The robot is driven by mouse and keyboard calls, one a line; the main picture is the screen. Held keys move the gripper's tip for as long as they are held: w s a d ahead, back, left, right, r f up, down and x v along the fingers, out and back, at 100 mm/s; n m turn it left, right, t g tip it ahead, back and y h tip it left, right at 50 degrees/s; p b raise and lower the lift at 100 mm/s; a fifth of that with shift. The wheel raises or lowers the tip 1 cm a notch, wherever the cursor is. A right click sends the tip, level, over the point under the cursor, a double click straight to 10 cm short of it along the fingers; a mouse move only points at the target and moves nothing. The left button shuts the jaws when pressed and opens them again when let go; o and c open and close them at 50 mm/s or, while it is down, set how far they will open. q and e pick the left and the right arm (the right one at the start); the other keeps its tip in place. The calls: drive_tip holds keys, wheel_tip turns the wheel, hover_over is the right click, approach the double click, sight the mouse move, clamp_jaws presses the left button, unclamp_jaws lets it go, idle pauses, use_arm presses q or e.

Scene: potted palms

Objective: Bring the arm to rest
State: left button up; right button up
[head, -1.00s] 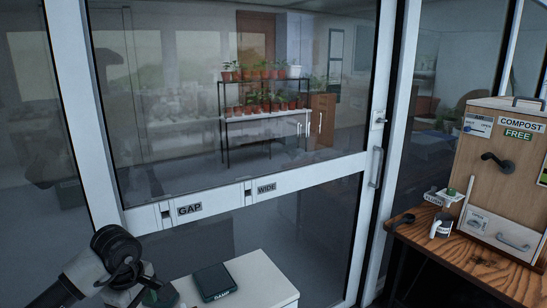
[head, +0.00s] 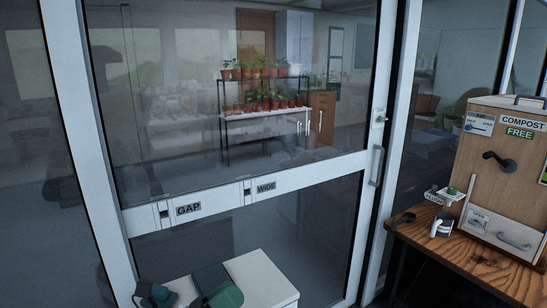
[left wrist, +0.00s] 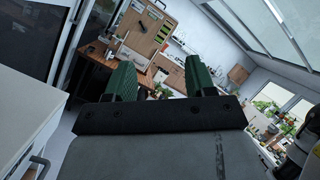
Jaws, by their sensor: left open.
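My left gripper (head: 190,294) shows at the bottom edge of the head view, in front of the white cabinet top. Only its green fingers show there, cut off by the frame; the arm behind them is out of view. In the left wrist view its two ribbed green fingers (left wrist: 161,80) stand wide apart with nothing between them. The gripper is open and empty. My right gripper is in neither view.
A white cabinet (head: 262,276) stands below, with a dark pad (head: 207,276) partly hidden by a finger. A glass door (head: 290,217) labelled GAP and WIDE is ahead. A wooden table (head: 452,260) bears the compost box (head: 518,168) at right. Potted plants (left wrist: 270,108) show far right in the wrist view.

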use_arm(q)
drive_tip(key=s+a+f+n+t+y, duration=0.1)
drive_tip(key=a+f+n+y, duration=0.45)
drive_tip(key=n+y, duration=0.6)
drive_tip(key=s+a+f+n+t+y, duration=0.2)
drive_tip(key=a+f+n+y, duration=0.4)
drive_tip(key=n, duration=1)
drive_tip(key=s+a+f+n+g, duration=0.1)
drive_tip(key=s+f+n+g, duration=0.4)
drive_tip(key=s, duration=0.5)
drive_tip(key=s+f+n+g, duration=0.4)
drive_tip(key=s+f+g, duration=0.3)
drive_tip(key=s+g, duration=0.15)
wheel_tip(320, 180, down, 23)
drive_tip(key=s+a+f+g, duration=0.2)
drive_tip(key=s+a+f, duration=0.1)
drive_tip(key=s+f, duration=1.4)
drive_tip(key=shift+f+m, duration=0.35)
drive_tip(key=shift+f, duration=0.55)
